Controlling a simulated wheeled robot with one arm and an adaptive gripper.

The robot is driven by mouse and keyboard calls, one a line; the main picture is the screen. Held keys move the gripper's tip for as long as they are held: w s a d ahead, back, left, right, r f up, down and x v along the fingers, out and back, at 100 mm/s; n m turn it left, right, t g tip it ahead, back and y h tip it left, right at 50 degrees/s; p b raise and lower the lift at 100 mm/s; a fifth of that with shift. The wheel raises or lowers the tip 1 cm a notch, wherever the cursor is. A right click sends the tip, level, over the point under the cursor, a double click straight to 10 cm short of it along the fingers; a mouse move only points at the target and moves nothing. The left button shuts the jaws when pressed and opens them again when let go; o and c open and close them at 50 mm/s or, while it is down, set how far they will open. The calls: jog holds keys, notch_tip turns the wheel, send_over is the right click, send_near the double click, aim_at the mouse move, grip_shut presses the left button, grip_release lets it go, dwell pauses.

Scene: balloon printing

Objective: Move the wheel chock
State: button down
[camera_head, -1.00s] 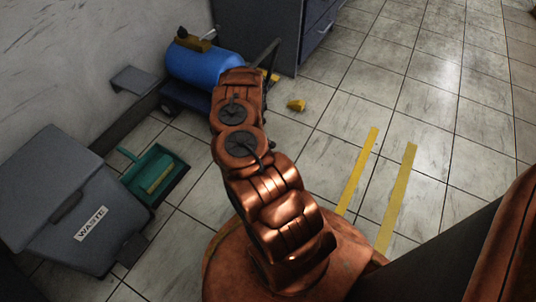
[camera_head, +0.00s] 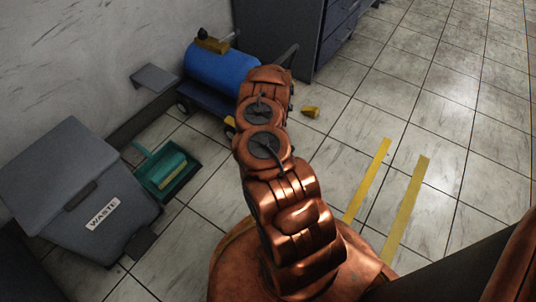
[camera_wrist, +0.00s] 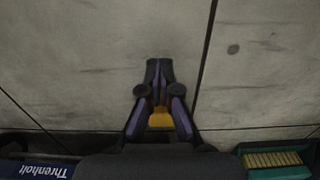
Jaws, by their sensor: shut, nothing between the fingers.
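A small yellow wheel chock (camera_head: 310,112) lies on the tiles to the right of the blue tank cart (camera_head: 222,72). A second yellow piece (camera_head: 230,127) shows beside the cart's near wheel, partly hidden by my arm. In the wrist view my gripper (camera_wrist: 159,66) has its fingertips together, pointing over bare floor, with nothing between them. A yellow piece (camera_wrist: 160,118) shows through the gap between the finger bases; I cannot tell which of the two it is. In the head view my arm hides the gripper.
A grey waste bin (camera_head: 75,195) and a green dustpan (camera_head: 168,172) with a yellowish brush stand at the left. A dark cabinet (camera_head: 290,35) stands behind. Two yellow floor strips (camera_head: 405,210) lie on the right, where the tiles are clear.

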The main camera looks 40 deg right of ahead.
notch_tip(320, 180, up, 8)
jog(key=p, duration=0.3)
jog(key=shift+w+a, duration=0.2)
